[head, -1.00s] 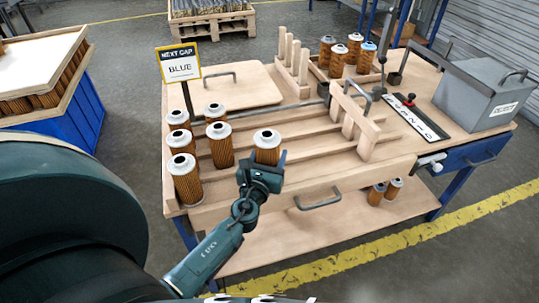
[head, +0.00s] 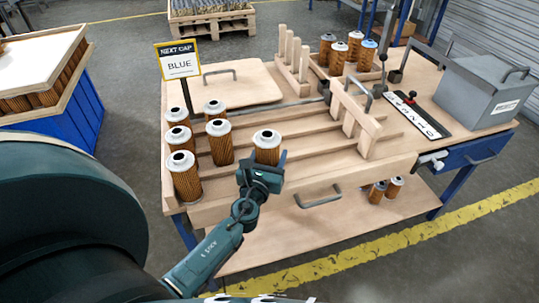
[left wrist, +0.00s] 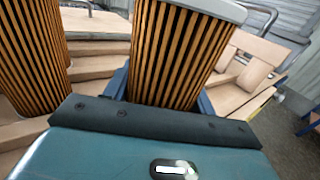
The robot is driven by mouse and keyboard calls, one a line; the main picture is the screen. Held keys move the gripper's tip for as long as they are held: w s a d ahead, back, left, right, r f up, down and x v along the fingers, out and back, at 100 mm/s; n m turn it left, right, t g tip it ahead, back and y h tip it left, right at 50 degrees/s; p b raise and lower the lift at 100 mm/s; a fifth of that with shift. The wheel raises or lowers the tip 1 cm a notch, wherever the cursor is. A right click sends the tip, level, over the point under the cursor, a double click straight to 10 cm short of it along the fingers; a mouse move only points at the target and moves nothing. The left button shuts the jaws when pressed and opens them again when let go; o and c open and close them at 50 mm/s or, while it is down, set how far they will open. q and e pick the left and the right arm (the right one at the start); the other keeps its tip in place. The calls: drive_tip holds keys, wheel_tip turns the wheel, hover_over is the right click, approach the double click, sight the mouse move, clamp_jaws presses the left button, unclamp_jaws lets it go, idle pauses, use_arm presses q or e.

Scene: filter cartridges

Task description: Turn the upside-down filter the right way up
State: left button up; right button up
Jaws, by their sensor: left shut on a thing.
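My left gripper (head: 266,168) is shut on a filter (head: 267,149) at the front of the wooden workbench. This filter has orange-brown pleats and a white end cap with a dark hole on top. It stands upright, apart from the others. In the left wrist view the same filter (left wrist: 180,55) rises between the jaws, with part of its pale cap at the top edge. Several similar filters (head: 219,148) stand to its left, white holed caps up. I cannot tell any filter as upside-down. Whether the held filter's base touches the bench is hidden. My right gripper is not in view.
A sign (head: 178,61) reading NEXT CAP BLUE stands at the back left. More filters (head: 338,58), one blue-topped, stand behind. A grey box (head: 485,92) is at the right.

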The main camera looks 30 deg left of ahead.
use_arm(q)
drive_tip(key=shift+f+b, duration=0.65)
drive_tip(key=shift+f, duration=0.05)
drive_tip(key=o, duration=1.1)
drive_tip(key=shift+b+v, duration=0.85)
drive_tip(key=shift+v, duration=5.7)
